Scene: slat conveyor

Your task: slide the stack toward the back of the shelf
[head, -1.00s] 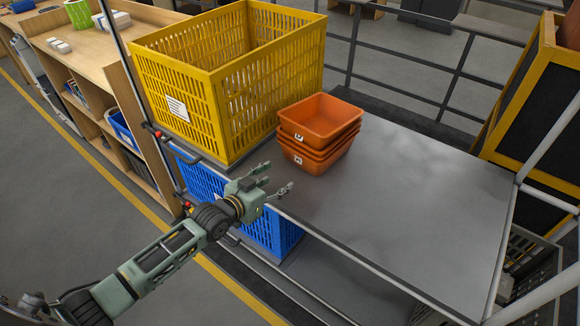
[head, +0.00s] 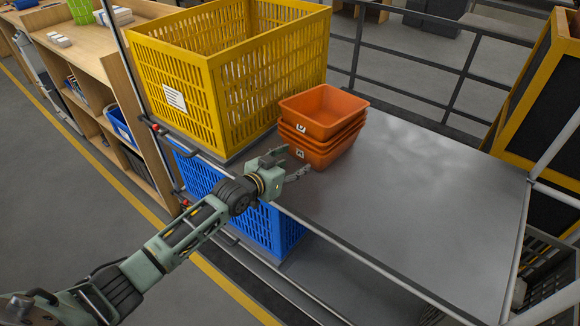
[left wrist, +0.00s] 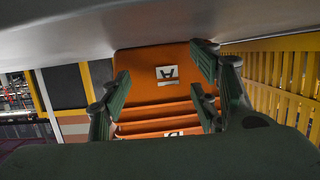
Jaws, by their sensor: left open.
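A stack of several nested orange bins (head: 318,150) with white labels stands on the grey shelf (head: 420,190), near its left end and against the yellow crate. My left gripper (head: 290,164) is open at the near side of the stack, low over the shelf's front edge, with its fingers pointing at the labelled faces. In the left wrist view the orange stack (left wrist: 165,112) fills the space beyond and between the green fingers of the left gripper (left wrist: 160,88). I cannot tell whether the fingers touch it. My right gripper is not in view.
A yellow slatted crate (head: 215,100) stands left of the stack on the same level. A blue crate (head: 270,228) sits below. The shelf is clear to the right. A railing (head: 440,75) runs behind, and a yellow-framed dark bin (head: 530,120) stands at the right.

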